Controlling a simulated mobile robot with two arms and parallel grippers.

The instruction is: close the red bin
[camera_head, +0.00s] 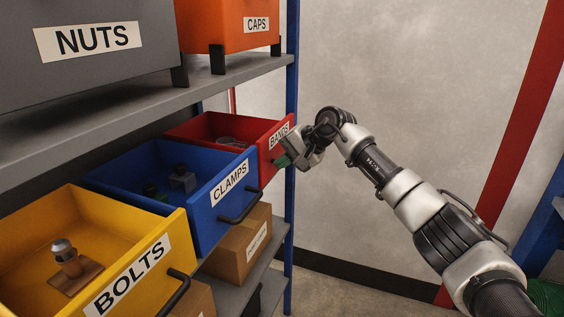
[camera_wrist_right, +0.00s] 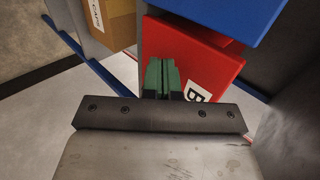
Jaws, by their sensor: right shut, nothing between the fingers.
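The red bin (camera_head: 207,127) is an open-topped drawer bin on the shelf, labelled BANDS, pulled out beside the blue bin. A grey item lies inside it. My right gripper (camera_head: 281,161) is shut and empty at the front face of the red bin, near its label. In the right wrist view the green fingertips (camera_wrist_right: 161,76) are together in front of the red bin's face (camera_wrist_right: 203,57), overlapping it; I cannot tell whether they touch. The red bin's handle is not visible behind my gripper. My left gripper is not in view.
The blue CLAMPS bin (camera_head: 205,205) and yellow BOLTS bin (camera_head: 113,210) are also open, nearer on the left. A shelf (camera_head: 150,106) with NUTS (camera_head: 100,65) and CAPS (camera_head: 228,22) bins is above. A cardboard box (camera_head: 240,243) sits below. A blue post (camera_head: 292,75) stands beside the red bin.

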